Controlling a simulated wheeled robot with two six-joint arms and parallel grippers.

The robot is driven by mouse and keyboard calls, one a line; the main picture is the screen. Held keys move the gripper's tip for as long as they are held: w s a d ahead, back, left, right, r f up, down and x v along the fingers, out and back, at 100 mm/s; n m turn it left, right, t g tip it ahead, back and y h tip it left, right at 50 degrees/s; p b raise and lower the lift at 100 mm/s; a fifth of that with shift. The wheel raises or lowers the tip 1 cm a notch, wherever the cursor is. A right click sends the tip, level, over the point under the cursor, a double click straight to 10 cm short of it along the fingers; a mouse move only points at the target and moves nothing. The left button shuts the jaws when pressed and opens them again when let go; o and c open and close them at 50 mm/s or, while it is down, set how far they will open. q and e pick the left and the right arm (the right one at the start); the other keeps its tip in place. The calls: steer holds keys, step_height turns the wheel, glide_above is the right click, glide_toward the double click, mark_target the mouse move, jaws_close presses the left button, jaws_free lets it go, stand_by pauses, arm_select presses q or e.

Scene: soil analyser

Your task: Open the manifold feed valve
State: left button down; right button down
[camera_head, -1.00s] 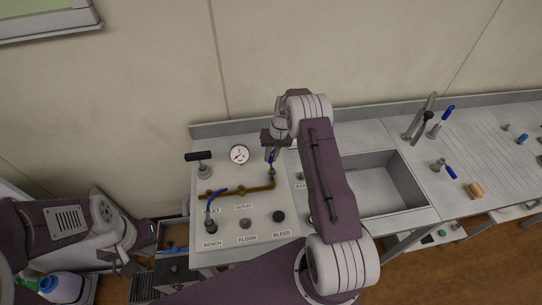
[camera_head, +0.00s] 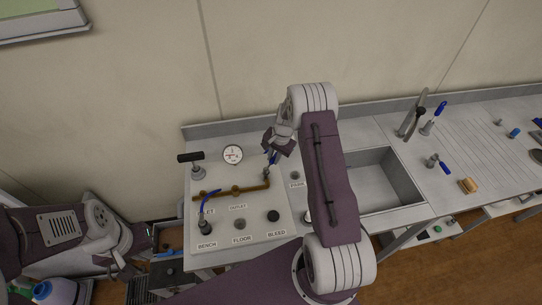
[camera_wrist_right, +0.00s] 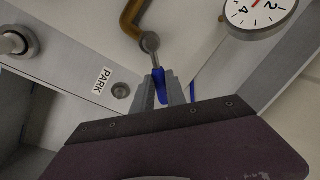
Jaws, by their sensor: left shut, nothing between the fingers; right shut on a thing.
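The brass manifold pipe (camera_head: 235,190) runs across a pale panel (camera_head: 215,225). At its right end is a valve with a blue lever (camera_wrist_right: 159,84). My right gripper (camera_head: 270,166) is over this end of the pipe. In the right wrist view my right gripper (camera_wrist_right: 161,90) is shut on the blue lever, which joins a grey stem at the brass elbow (camera_wrist_right: 130,18). My left gripper (camera_head: 128,268) is low at the left, away from the panel; it is shut and empty.
A round gauge (camera_head: 233,154) and a black T-handle (camera_head: 190,158) stand behind the pipe. A sink (camera_head: 375,185) lies right of the panel, partly behind my right arm. Blue-handled valves (camera_head: 438,112) stand further right.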

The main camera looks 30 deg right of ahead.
steer(key=shift+s+d+r+m+h+p, duration=0.15)
steer(key=shift+s+m+p, duration=0.1)
steer(key=shift+m, duration=0.45)
steer(key=shift+s+d+f+m+h+p, duration=0.1)
steer(key=shift+s+m+p, duration=0.2)
steer(key=shift+m, duration=0.4)
steer(key=shift+s+d+r+m+h+p, duration=0.15)
steer(key=shift+s+m+p, duration=0.1)
steer(key=shift+m, duration=0.45)
steer(key=shift+a+f, duration=0.1)
steer(key=c, duration=1.5)
jaws_free()
steer(key=shift+o, duration=0.8)
steer(key=shift+s+a, duration=0.1)
steer(key=shift+s, duration=0.05)
